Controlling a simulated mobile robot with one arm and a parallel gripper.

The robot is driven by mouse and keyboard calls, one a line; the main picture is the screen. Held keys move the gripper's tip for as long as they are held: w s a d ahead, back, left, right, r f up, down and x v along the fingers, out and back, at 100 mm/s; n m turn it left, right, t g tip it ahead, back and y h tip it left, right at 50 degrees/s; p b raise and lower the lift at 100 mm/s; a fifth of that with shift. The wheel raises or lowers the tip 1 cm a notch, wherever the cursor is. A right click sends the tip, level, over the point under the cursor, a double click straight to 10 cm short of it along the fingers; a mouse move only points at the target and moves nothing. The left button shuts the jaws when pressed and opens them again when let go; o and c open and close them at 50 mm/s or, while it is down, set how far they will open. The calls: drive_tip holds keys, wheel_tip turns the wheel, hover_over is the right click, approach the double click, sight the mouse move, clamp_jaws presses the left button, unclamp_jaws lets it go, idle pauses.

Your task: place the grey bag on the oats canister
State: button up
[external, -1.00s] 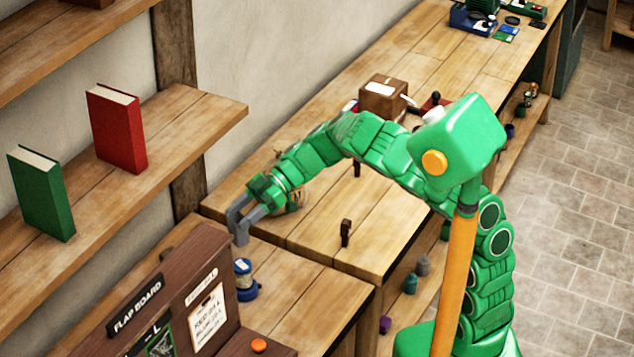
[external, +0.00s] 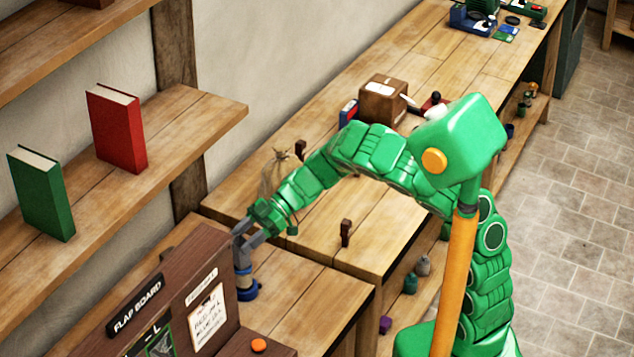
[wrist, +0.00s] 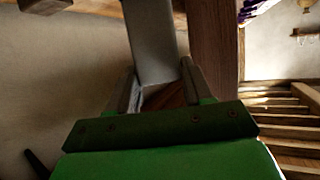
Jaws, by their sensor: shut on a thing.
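A dark brown flap board (external: 165,300) stands close on the near left. A tied tan sack (external: 277,175) stands behind my wrist. A brown box (external: 383,100) is farther back. A shelf with a red book (external: 117,130) and green book (external: 42,195) juts from the wall.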

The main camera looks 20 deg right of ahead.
drive_tip(key=shift+f, duration=0.1)
drive_tip(key=o, duration=1.4)
drive_tip(key=v, duration=1.2)
drive_tip(key=shift+r, duration=0.2)
drive_tip(key=shift+s, duration=0.1)
